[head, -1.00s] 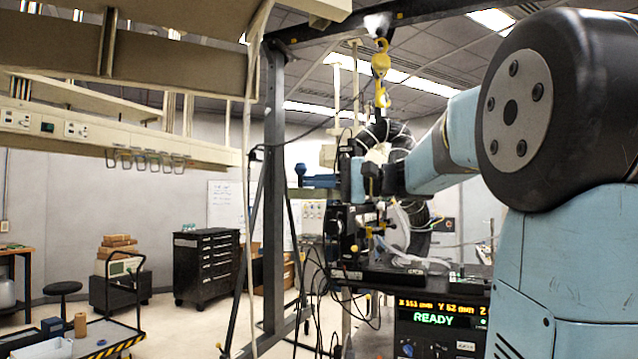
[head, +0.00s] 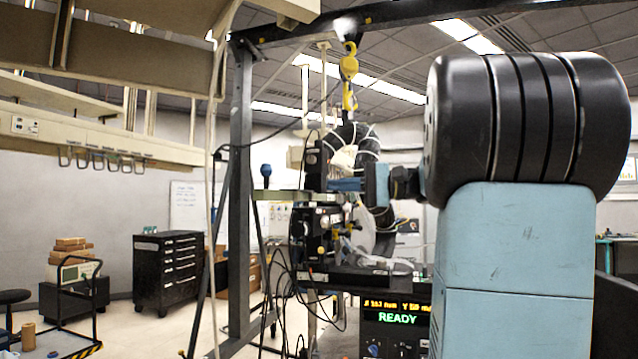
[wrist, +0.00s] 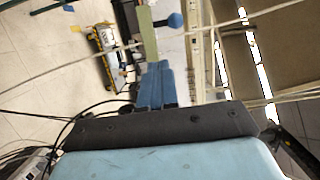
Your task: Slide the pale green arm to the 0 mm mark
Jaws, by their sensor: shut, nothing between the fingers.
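The pale green arm (head: 276,195) shows in the head view as a flat bar jutting left from the dark apparatus, with an upright blue knob (head: 266,171) at its outer end. In the wrist view, the pale green arm (wrist: 149,38) lies just beyond my fingertips, with the round blue knob (wrist: 175,20) beside its far end. My gripper (wrist: 153,64) has blue fingers that are shut and empty, pointing at the arm's near end. I cannot tell whether they touch it. In the head view my gripper (head: 340,185) is partly hidden by the apparatus. No mm scale is legible.
A dark apparatus (head: 315,235) with hanging cables stands on a bench above a READY display (head: 397,318). A steel gantry post (head: 241,190) stands left of it, and a yellow hook (head: 349,85) hangs above. A black tool cabinet (head: 167,270) stands behind on the left.

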